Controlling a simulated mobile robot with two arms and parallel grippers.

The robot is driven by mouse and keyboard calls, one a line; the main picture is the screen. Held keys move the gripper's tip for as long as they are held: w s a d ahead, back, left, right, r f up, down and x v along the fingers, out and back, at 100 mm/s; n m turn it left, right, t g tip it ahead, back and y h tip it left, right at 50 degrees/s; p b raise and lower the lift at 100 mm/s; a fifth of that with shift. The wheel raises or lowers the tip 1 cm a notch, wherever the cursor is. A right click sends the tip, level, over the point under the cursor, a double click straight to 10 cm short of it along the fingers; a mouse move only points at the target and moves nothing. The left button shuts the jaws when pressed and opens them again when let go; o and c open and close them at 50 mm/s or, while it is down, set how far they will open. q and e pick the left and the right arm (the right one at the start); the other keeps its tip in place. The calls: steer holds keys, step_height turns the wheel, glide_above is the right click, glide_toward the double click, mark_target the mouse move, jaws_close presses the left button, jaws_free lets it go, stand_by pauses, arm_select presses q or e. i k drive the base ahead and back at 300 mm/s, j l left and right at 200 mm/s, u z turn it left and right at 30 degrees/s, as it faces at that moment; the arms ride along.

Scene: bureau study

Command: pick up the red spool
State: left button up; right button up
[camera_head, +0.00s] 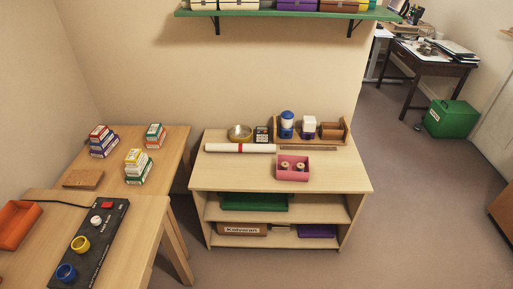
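I cannot make out a clearly red spool. A pink box (293,176) stands near the front of the wooden shelf unit's top (225,177). Two small round pale things with dark centres, perhaps spools, sit in it; they are too small to tell their colour well. A long white roll with a red band (255,148) lies behind and to the left of the box. Neither of my grippers is in view.
The black panel (97,240) on the left desk carries yellow and blue ring-shaped pieces. An orange tray (14,224) lies beside it. Small box stacks stand on the desk behind. A wooden rack (331,131) stands at the unit's back.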

mark_target(284, 165)
steer(key=i+l+u, duration=0.15)
steer(key=l+u, duration=0.2)
steer(key=i+l+u, duration=0.1)
steer(key=l+u, duration=0.65)
